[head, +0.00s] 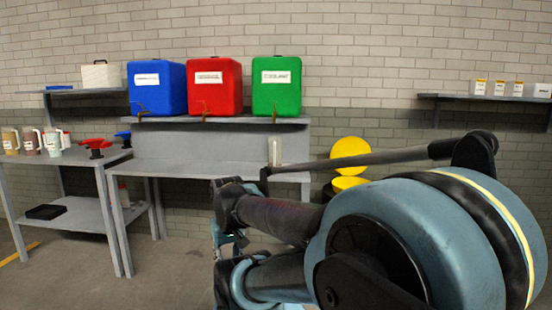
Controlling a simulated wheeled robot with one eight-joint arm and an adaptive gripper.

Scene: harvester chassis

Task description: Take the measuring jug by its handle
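A pale, clear upright vessel (274,152) stands on the grey middle bench, just left of my arm. It may be a measuring jug, but no handle can be made out on it. Several jugs with handles stand on the left table: a brown one (11,142), a reddish-brown one (29,142) and a pale greenish one (53,143). They have white labels too small to read. My arm fills the lower right and its dark joints reach in front of the middle bench. My gripper's fingers cannot be made out anywhere.
Blue (157,88), red (214,86) and green (277,86) containers with taps stand on a shelf above the middle bench (175,170). Red (95,145) and blue funnel-like items lie on the left table. A yellow round item (350,152) is behind my arm. The floor at left is clear.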

